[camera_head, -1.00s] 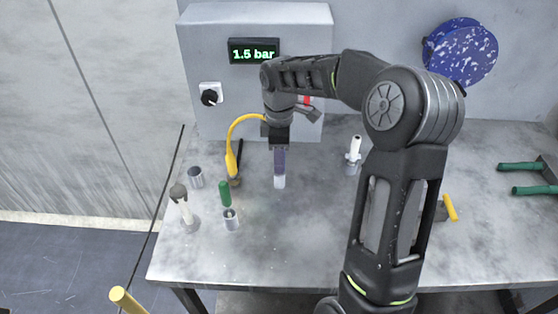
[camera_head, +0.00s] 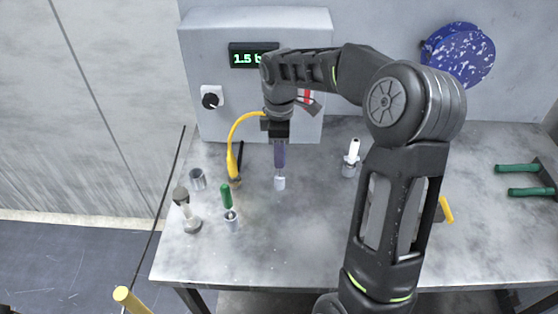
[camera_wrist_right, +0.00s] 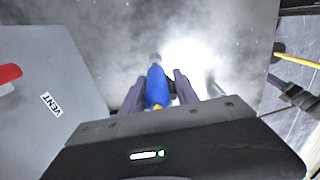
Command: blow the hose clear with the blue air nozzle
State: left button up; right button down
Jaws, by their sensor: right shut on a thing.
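My right gripper (camera_head: 280,158) points down over the table in the head view, in front of the control box. In the right wrist view its fingers (camera_wrist_right: 158,92) are shut on the blue air nozzle (camera_wrist_right: 156,84), whose rear end is yellow and whose grey tip points away. The yellow hose (camera_head: 241,122) arches from beside the gripper down to a dark-based yellow end on the table. A pale piece (camera_head: 280,184) shows just below the fingers; I cannot tell whether it touches the table. My left gripper is not in view.
The control box (camera_head: 312,25) has a partly covered 1.5 bar display (camera_head: 247,57) and a black knob (camera_head: 211,100). Left are a metal cup (camera_head: 197,179) and a green-handled tool (camera_head: 226,196). A white-handled tool (camera_head: 353,150) stands right. The front middle is clear.

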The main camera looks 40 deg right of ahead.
jog(key=shift+r, duration=1.95)
